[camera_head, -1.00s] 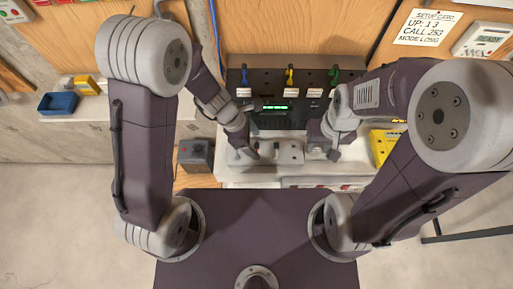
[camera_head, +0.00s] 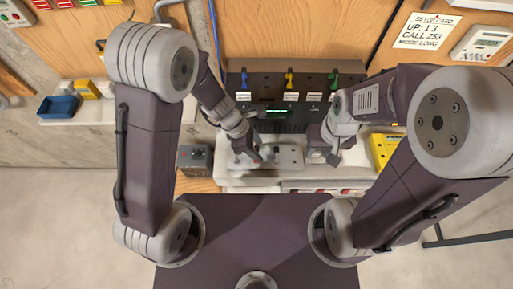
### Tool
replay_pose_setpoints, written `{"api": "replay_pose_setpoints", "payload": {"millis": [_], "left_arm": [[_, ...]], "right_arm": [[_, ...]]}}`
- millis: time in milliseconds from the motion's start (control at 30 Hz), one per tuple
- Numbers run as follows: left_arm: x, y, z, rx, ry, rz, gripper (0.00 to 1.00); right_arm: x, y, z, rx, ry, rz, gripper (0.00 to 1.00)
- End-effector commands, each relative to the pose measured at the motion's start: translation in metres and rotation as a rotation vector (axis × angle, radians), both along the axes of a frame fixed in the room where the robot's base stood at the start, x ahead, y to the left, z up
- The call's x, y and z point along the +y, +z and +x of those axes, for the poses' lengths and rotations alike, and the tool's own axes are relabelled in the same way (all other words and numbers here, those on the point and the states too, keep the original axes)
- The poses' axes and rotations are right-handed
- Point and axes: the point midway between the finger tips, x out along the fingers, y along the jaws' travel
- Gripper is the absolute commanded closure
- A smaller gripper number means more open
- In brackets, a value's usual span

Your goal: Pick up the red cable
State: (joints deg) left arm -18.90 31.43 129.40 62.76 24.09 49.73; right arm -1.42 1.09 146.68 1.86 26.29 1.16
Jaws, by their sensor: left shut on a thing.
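I cannot make out a red cable in this view. My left gripper (camera_head: 247,157) is over the pale worktop in front of the black panel, beside a small white box. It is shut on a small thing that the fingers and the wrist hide. My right gripper (camera_head: 324,156) is to the right of the white box, low over the worktop, with its fingers apart and nothing visible between them. A blue plug (camera_head: 244,79), a yellow plug (camera_head: 289,79) and a green plug (camera_head: 333,79) sit along the top of the black panel (camera_head: 268,84).
The white box (camera_head: 289,156) stands between my grippers. A grey box (camera_head: 194,158) with a dark top stands left of the worktop, and a yellow device (camera_head: 385,149) at right. A blue tray (camera_head: 58,107) is on the far-left shelf. A setup card (camera_head: 427,31) hangs upper right.

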Motion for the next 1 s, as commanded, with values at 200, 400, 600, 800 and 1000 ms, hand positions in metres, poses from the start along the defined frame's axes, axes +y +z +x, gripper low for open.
{"api": "replay_pose_setpoints", "payload": {"millis": [200,400,600,800,1000], "left_arm": [[-0.008,0.038,-0.005,-0.003,-0.006,0.0,0.91],[-0.045,0.064,-0.029,-0.003,-0.007,0.0,0.91],[-0.076,0.087,-0.049,-0.004,-0.006,0.0,0.91],[-0.094,0.099,-0.061,-0.001,-0.002,0.0,1.0],[-0.098,0.1,-0.063,-0.001,0.0,0.001,1.0]], "right_arm": [[0.0,0.016,0.0,0.0,0.0,0.0,0.64],[0.0,0.024,0.0,0.0,0.0,0.0,0.64],[0.0,0.036,0.0,0.0,0.0,0.0,0.64],[0.0,0.043,0.0,0.0,0.0,0.0,0.64],[0.0,0.043,0.0,0.0,0.0,0.0,0.64]]}}
